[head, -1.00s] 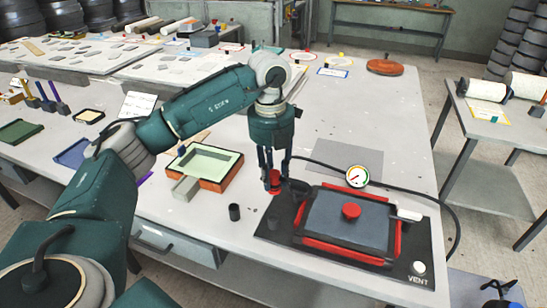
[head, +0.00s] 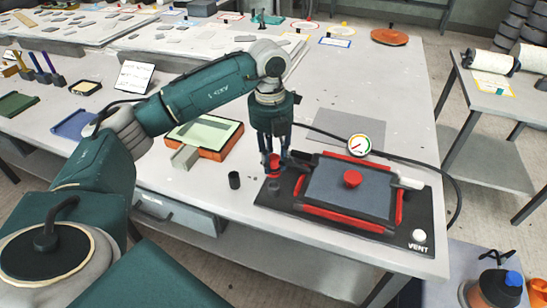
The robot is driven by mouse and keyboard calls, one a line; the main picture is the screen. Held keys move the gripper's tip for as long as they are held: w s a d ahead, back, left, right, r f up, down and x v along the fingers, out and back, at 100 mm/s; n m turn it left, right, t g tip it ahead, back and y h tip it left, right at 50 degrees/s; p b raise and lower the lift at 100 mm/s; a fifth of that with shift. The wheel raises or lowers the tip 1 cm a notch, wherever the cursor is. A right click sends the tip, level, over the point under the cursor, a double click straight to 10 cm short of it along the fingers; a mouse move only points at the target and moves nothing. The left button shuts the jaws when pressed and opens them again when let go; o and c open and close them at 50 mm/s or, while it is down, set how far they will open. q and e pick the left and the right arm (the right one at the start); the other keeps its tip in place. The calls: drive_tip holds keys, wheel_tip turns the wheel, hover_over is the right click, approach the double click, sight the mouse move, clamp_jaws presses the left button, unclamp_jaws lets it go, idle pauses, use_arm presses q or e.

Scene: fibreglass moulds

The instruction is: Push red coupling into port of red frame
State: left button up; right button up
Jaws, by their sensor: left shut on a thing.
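My left gripper (head: 271,150) points down and is shut on the red coupling (head: 274,165), at the left end of the black base plate (head: 275,203). The coupling is small, and the fingers partly cover it. The red frame (head: 330,225) lies on the plate to the right, around a grey panel with a red knob (head: 352,179). Dark fittings sit between the coupling and the frame's back left corner. I cannot make out the port or whether the coupling touches it. My right gripper is not in view.
A pressure gauge (head: 359,145) and black hose stand behind the frame. A small black cup (head: 234,180) and an orange-sided mould (head: 207,134) are left of the gripper. A flat grey sheet (head: 348,128) lies behind.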

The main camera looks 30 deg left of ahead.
sight(274, 172)
use_arm(q)
drive_tip(key=shift+f+b, duration=1.15)
drive_tip(key=shift+f, duration=0.8)
idle(0.5)
drive_tip(key=shift+f+b, duration=0.3)
drive_tip(key=shift+f, duration=0.3)
drive_tip(key=o, duration=1.2)
drive_tip(key=shift+o, duration=0.2)
drive_tip(key=shift+r, duration=0.1)
drive_tip(key=r, duration=1.1)
drive_tip(key=shift+a+r, duration=0.2)
drive_tip(key=shift+r, duration=0.2)
drive_tip(key=shift+s, duration=0.1)
